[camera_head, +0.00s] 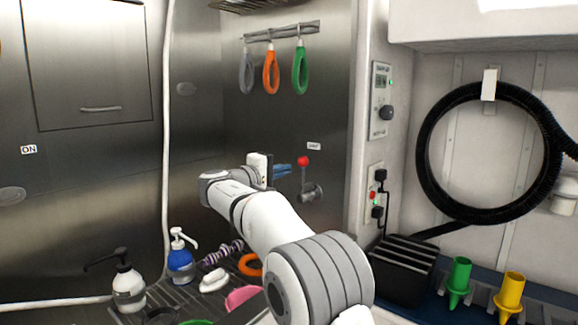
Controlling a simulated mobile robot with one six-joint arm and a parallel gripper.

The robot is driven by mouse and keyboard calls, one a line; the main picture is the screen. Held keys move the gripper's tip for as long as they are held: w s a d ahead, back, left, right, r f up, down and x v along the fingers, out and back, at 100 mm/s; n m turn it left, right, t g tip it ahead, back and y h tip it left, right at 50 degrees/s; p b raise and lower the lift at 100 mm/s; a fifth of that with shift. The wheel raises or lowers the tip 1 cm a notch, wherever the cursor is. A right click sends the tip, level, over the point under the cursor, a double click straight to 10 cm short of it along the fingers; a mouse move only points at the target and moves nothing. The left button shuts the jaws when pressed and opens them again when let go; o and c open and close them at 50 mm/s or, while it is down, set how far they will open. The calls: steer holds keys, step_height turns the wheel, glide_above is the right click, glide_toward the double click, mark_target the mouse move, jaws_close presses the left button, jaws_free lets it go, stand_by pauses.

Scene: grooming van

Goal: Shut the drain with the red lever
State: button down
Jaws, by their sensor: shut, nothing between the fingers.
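The red lever (303,161) has a round red knob on a thin stem, which stands nearly upright from a grey metal valve (312,192) on the steel wall. A small white label (313,146) sits on the wall just above and right of the knob; its text is too small to read. My gripper (289,168), with blue fingers, is shut and empty. It appears just left of the knob and slightly lower. I cannot tell whether the fingertips touch the lever. The drain opening itself is not visible.
Grey, orange and green loops (300,72) hang above. Pump bottles (180,260), a brush and other items crowd the rack below. A control panel (381,100) and plugs (378,195) are right of the lever. A black box (402,268) and a coiled hose (430,155) stand farther right.

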steer(key=a+v, duration=0.1)
steer(key=v, duration=0.9)
steer(key=shift+w, duration=0.2)
steer(key=s+d+f+m+g+y+p, duration=0.15)
steer(key=s+d+g+p, duration=0.35)
steer(key=d, duration=0.6)
steer(key=s+d+f+m+g+y+p, duration=0.1)
steer(key=s+d+f+g+y+p, duration=0.15)
steer(key=s+d, duration=0.6)
steer(key=s+d+f+m+g+y+p, duration=0.1)
steer(key=s+d+f+m+y+p, duration=0.1)
steer(key=s, duration=0.5)
steer(key=s+d+f+m+g+y+p, duration=0.1)
steer(key=s+d+f+m+y+p, duration=0.1)
steer(key=s, duration=0.6)
steer(key=s+d+f+m+g+y+p, duration=0.1)
steer(key=s+d+f+m+y+p, duration=0.1)
steer(key=s, duration=0.6)
steer(key=shift+d+f+y, duration=0.55)
steer(key=shift+y, duration=0.35)
